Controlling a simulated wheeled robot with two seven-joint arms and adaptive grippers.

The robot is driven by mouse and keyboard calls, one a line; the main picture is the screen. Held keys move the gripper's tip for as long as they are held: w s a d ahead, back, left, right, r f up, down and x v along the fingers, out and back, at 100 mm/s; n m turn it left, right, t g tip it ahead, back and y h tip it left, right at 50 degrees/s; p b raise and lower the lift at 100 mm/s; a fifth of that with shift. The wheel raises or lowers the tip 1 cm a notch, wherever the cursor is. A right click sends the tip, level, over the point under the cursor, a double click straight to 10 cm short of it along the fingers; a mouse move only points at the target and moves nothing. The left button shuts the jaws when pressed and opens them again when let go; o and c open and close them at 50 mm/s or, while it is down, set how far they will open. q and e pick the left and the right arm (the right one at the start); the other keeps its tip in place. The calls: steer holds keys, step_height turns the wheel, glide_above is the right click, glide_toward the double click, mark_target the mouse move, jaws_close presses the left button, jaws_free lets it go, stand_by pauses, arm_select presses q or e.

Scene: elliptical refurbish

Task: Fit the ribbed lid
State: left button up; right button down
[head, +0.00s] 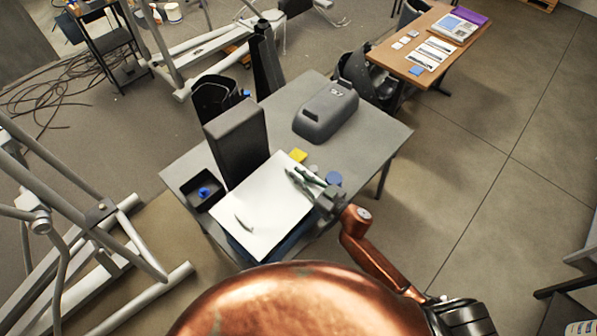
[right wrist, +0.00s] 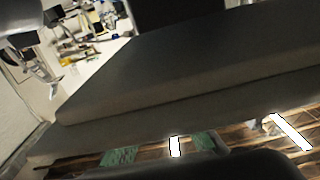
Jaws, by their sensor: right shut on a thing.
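My right gripper (head: 300,179) reaches in over the right edge of a white panel (head: 268,205) on the grey table (head: 385,137). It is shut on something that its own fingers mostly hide. In the right wrist view a large plain grey slab (right wrist: 180,75) fills the middle, close to the camera, with a second layer under it. I cannot tell which thing in the head view it is. A tall dark grey block (head: 237,142) stands beside the panel. A dark grey cover (head: 325,110) lies at the table's back. No ribs show clearly. My left gripper is out of view.
A small black tray (head: 190,199) with a blue item is at the table's left. A yellow item (head: 298,155) and a blue disc (head: 333,178) lie near my right gripper. Metal exercise frames (head: 100,230) stand at the left.

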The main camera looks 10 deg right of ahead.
steer(key=shift+f, duration=0.2)
steer(key=shift+f+b, duration=0.2)
steer(key=shift+b, duration=0.25)
steer(key=shift+f+b, duration=1.45)
arm_select(q)
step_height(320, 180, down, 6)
steer(key=b, duration=0.2)
arm_select(e)
step_height(320, 180, down, 2)
steer(key=shift+f, duration=0.1)
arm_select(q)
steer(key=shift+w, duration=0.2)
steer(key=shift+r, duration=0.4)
arm_select(e)
steer(key=shift+s, duration=0.1)
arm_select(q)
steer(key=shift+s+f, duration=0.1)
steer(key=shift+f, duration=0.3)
arm_select(e)
steer(key=shift+f, duration=0.65)
